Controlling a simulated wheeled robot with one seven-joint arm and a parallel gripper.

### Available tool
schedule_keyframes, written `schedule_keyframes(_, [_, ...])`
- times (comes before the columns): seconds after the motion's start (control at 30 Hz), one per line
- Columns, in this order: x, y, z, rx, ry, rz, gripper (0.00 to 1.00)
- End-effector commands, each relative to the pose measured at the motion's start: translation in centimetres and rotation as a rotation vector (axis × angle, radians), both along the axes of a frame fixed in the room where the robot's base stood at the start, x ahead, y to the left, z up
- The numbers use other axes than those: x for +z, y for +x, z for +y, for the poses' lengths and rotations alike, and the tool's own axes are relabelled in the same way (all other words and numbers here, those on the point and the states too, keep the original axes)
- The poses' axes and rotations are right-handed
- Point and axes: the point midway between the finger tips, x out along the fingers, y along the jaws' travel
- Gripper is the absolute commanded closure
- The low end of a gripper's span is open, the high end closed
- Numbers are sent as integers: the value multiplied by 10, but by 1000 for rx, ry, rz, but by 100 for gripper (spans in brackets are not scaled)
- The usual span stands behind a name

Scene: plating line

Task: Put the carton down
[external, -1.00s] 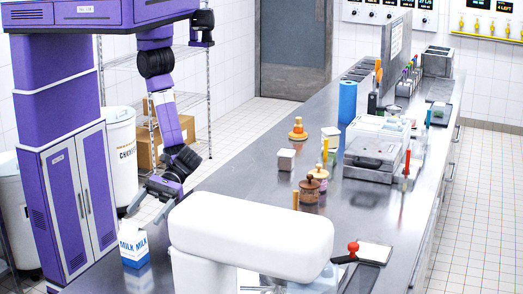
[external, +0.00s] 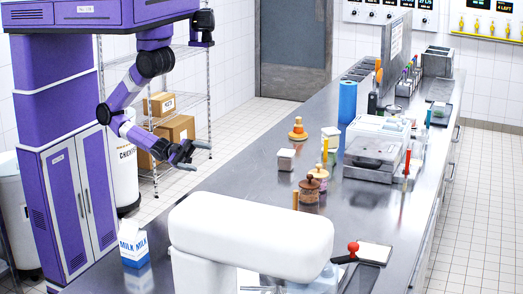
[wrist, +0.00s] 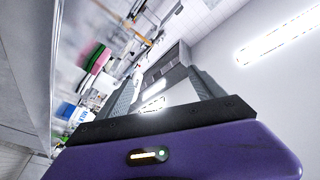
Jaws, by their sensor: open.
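The milk carton (external: 133,246), white and blue with a gabled top, stands upright on the metal counter (external: 235,180) near its front left edge in the external view. My gripper (external: 198,157) is well above and to the right of the carton, apart from it, over the counter's left edge. Its two fingers (wrist: 165,92) are spread with nothing between them in the wrist view.
A large white rounded object (external: 250,225) fills the front of the external view and hides part of the counter. A small white box (external: 286,159), an orange-topped item (external: 298,130) and brown jars (external: 309,187) stand mid-counter. A grey machine (external: 376,147) stands at right.

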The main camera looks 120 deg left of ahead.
Motion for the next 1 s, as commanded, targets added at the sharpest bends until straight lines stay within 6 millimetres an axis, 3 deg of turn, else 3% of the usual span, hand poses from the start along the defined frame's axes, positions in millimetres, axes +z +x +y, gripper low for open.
schedule_keyframes(0.1, [-13,-30,52,130,-178,199,22])
schedule_keyframes(0.2, [-22,-55,84,228,-320,337,22])
schedule_keyframes(0.33, [-29,-81,110,323,-465,462,22])
schedule_keyframes(0.53, [-33,-99,124,384,-563,541,22])
schedule_keyframes(1.0, [-33,-99,124,385,-568,541,22])
